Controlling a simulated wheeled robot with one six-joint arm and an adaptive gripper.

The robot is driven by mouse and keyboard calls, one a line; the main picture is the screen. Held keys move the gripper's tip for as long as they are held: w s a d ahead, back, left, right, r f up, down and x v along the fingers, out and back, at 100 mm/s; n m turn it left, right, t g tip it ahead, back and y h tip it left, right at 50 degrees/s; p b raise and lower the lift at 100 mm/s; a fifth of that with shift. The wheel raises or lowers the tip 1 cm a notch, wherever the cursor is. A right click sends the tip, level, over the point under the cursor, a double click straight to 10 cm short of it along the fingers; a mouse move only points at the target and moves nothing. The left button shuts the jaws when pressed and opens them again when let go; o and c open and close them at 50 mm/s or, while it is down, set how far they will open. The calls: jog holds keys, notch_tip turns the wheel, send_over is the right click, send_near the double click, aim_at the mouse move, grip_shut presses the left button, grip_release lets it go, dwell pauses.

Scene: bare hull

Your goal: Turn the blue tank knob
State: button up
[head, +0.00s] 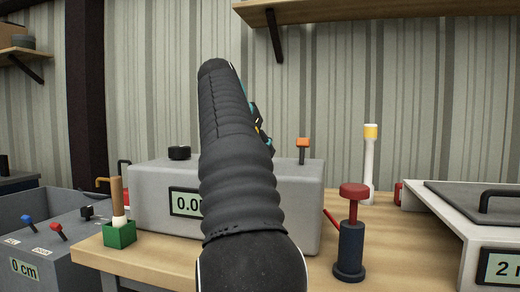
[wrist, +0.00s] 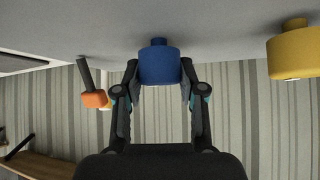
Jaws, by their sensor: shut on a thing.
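The blue tank knob (wrist: 160,64) stands on the grey tank's surface (wrist: 215,18) at the top of the wrist view, which looks upside down. My gripper (wrist: 160,80) has a finger on each side of the knob and is shut on it. In the head view the grey tank (head: 295,205) sits on the wooden bench with a display that is partly covered. My arm hides the blue knob and most of the gripper there.
A yellow knob (wrist: 293,54) and an orange-tipped lever (wrist: 95,98) flank the blue knob. In the head view, a black knob (head: 179,153) is on the tank, a green block (head: 119,235) is at left, and a red-topped plunger (head: 351,240) is at right.

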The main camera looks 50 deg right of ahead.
jog(key=shift+m+g, duration=1)
jog(key=shift+m, duration=0.3)
jog(key=o, duration=1.2)
jog(key=shift+c, duration=0.2)
